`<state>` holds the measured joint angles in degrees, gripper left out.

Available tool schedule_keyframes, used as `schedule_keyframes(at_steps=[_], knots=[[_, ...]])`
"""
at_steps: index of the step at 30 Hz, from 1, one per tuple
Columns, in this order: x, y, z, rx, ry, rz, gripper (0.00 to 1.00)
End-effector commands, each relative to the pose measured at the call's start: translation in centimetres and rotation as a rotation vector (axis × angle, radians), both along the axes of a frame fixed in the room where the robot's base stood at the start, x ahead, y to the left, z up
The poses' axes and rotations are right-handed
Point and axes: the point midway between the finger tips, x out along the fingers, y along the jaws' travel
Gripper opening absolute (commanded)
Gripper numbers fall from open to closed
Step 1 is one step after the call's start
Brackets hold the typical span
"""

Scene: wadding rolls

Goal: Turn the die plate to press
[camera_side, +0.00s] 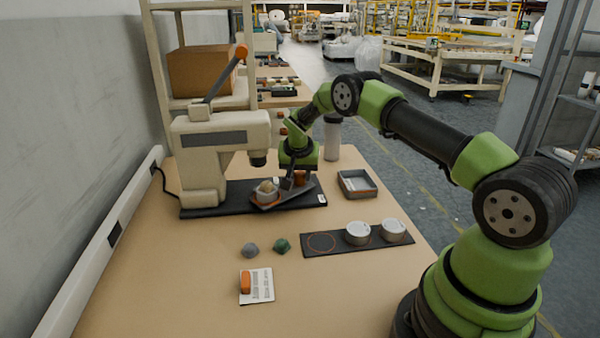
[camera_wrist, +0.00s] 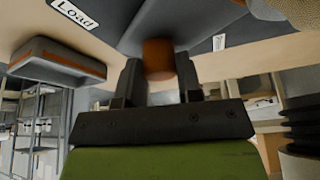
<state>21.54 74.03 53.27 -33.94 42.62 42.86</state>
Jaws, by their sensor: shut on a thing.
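The die plate (camera_side: 287,199) is a dark grey plate lying at an angle on the black base of the press (camera_side: 198,150). A pale cup (camera_side: 266,194) with an orange band and light contents sits at its left end. An orange-brown knob (camera_side: 300,177) stands near its right end. My gripper (camera_side: 293,181) is down at the plate and shut on this knob. In the wrist view the knob (camera_wrist: 158,58) is between the two fingers, with a "Load" label (camera_wrist: 76,13) nearby and a second label (camera_wrist: 219,42) too small to read.
The press lever (camera_side: 222,77) is raised. A grey tray (camera_side: 357,184) lies right of the base. A black strip (camera_side: 322,243) carries two white cups (camera_side: 358,233). A grey bottle (camera_side: 332,140) stands behind.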

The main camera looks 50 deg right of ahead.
Motion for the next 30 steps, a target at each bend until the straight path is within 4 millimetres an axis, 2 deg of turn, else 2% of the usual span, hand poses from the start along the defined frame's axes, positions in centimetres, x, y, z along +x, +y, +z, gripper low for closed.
schedule_keyframes(at_steps=[12,30], knots=[[0.09,0.01,0.03,0.0,-0.003,-0.131,0.0],[0.08,-0.01,0.05,0.0,-0.001,-0.162,0.0]])
